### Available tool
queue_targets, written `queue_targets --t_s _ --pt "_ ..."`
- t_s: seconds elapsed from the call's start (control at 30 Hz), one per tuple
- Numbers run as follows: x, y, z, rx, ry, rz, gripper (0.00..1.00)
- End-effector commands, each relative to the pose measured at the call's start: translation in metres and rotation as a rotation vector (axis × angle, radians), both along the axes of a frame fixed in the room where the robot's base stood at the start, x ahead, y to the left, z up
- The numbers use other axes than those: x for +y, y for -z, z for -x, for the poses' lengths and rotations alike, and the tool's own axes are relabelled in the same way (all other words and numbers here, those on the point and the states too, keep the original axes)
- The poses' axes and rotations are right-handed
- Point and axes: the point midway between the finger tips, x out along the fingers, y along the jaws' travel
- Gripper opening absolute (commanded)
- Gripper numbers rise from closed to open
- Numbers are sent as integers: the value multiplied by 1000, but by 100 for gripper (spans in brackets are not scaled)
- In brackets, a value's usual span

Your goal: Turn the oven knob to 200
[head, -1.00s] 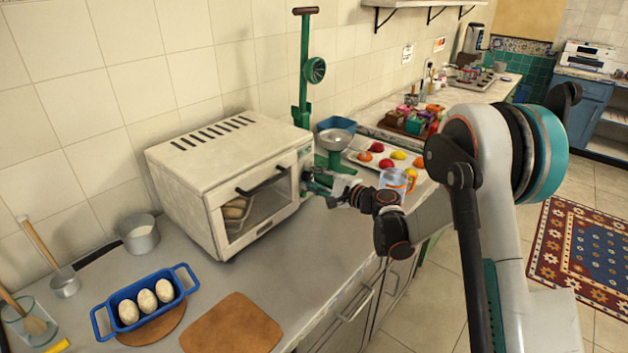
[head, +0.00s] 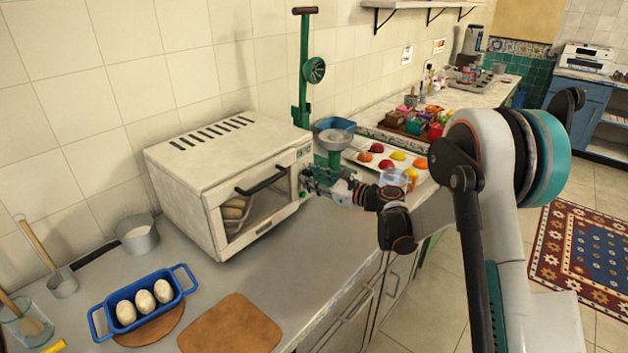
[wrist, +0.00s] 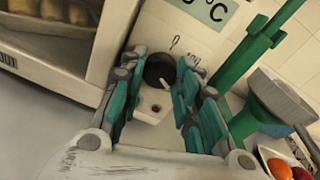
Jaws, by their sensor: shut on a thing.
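The white oven (head: 225,165) stands on the counter against the tiled wall, its glass door shut with bread loaves inside. Its control strip is at the right of the front. My gripper (head: 309,181) is at this strip, and the arm hides the knob in the head view. In the wrist view, the dark round oven knob (wrist: 159,70) sits between the two green-grey fingers of my gripper (wrist: 165,72), which are shut on it. A pale pointer mark shows on the knob's lower right. A "°C" label (wrist: 212,10) is above it; I cannot read the knob's setting.
A green stand with a metal bowl (head: 335,139) is close to the oven's right. Beyond it lies a tray of coloured fruit (head: 352,155) and a clear cup (head: 396,180). A blue pan (head: 175,302) with pale loaves and a wooden board (head: 230,325) lie in front.

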Motion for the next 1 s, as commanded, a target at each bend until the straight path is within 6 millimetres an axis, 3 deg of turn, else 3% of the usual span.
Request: queue_targets --t_s 0.4,1.0 --pt "0 2 0 170 0 -131 6" --pt "0 2 0 204 0 -156 6"
